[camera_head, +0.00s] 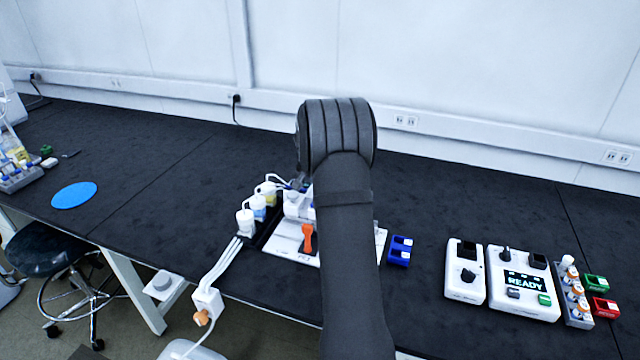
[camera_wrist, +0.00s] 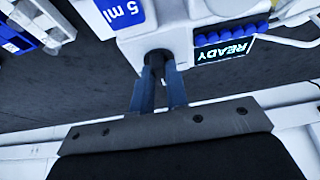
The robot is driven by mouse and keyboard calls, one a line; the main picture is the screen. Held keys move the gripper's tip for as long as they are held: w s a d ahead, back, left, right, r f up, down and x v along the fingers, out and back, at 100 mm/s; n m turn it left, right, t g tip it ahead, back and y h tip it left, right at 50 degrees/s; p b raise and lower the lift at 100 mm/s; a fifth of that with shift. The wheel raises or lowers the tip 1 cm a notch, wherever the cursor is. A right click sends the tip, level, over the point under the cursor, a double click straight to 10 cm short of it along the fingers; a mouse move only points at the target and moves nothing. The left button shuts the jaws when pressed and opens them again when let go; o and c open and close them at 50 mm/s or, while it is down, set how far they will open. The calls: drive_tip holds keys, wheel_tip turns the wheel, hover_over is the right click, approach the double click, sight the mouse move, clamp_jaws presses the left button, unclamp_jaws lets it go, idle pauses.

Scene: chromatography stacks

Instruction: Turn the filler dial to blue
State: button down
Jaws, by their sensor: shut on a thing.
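The filler (camera_wrist: 183,40) is a white device with a lit READY screen (camera_wrist: 223,50) and a blue 5 ml label (camera_wrist: 121,12), upside down in the wrist view. Its dark dial (camera_wrist: 155,57) sticks out from the near face. My gripper (camera_wrist: 158,74) is shut on the dial, one finger on either side. The dial's pointer and colour marks are hidden by the fingers, so its setting cannot be told. In the head view my arm covers the gripper and most of the filler.
An orange lever (camera_head: 308,237) stands on a white base (camera_head: 283,245) left of my arm, with white-capped bottles (camera_head: 245,222) beside it. A blue block (camera_head: 400,251) and two white control boxes (camera_head: 466,285) (camera_head: 510,303) stand to the right. The bench behind is clear.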

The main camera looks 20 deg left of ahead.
drive_tip(key=shift+s+f, duration=0.1)
drive_tip(key=c, duration=1.4)
unclamp_jaws()
drive_tip(key=shift+c, duration=0.2)
drive_tip(key=shift+r, duration=0.2)
drive_tip(key=v, duration=1.7)
drive_tip(key=shift+r, duration=0.1)
drive_tip(key=x, duration=1.7)
drive_tip(key=shift+f, duration=0.2)
